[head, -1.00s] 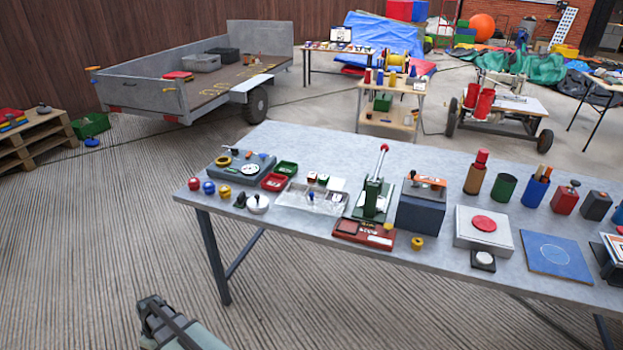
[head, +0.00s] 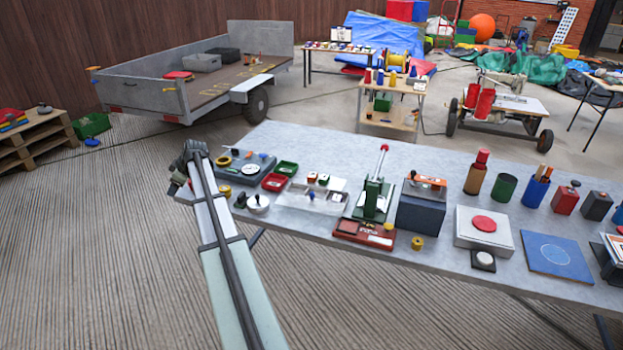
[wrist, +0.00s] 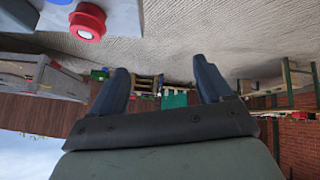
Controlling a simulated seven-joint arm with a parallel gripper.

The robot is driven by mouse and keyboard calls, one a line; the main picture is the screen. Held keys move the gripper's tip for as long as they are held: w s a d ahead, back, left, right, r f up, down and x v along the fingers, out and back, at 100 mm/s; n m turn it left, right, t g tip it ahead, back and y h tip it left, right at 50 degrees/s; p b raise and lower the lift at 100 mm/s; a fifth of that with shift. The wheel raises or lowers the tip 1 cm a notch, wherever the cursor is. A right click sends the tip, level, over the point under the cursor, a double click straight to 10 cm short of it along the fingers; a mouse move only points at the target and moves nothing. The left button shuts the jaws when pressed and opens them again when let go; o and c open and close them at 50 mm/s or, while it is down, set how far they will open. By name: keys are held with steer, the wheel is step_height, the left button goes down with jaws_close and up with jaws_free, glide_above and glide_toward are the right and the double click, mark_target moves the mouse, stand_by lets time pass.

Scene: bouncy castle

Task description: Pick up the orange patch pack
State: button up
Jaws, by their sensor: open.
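A small orange item, which may be the orange patch pack (head: 249,155), lies on the dark tray (head: 227,172) at the left end of the grey table; it is too small to make out clearly. My gripper (head: 183,178) is in the air at the table's left end, left of that tray, and hides part of the corner. In the wrist view my gripper (wrist: 161,84) is open, with two dark fingers wide apart and nothing between them. I cannot pick out the orange pack in the wrist view.
The table (head: 330,148) also holds red and green trays, a clear tray (head: 312,196), a green lever press (head: 374,200) and a dark box (head: 421,212) with an orange-handled tool. The wrist view shows a red-ended object (wrist: 87,22).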

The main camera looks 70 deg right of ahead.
steer(key=s+d+r, duration=0.4)
steer(key=s+d, duration=0.1)
steer(key=d, duration=0.4)
steer(key=m+g+y, duration=0.1)
steer(key=m+g, duration=0.1)
steer(key=g, duration=0.1)
glide_toward(315, 175)
steer(key=x, duration=0.3)
steer(key=shift+w+a+f, duration=0.1)
steer(key=shift+a, duration=0.15)
steer(key=shift+x, duration=2.7)
steer(key=shift+d, duration=0.15)
steer(key=shift+c, duration=0.4)
steer(key=c, duration=1.1)
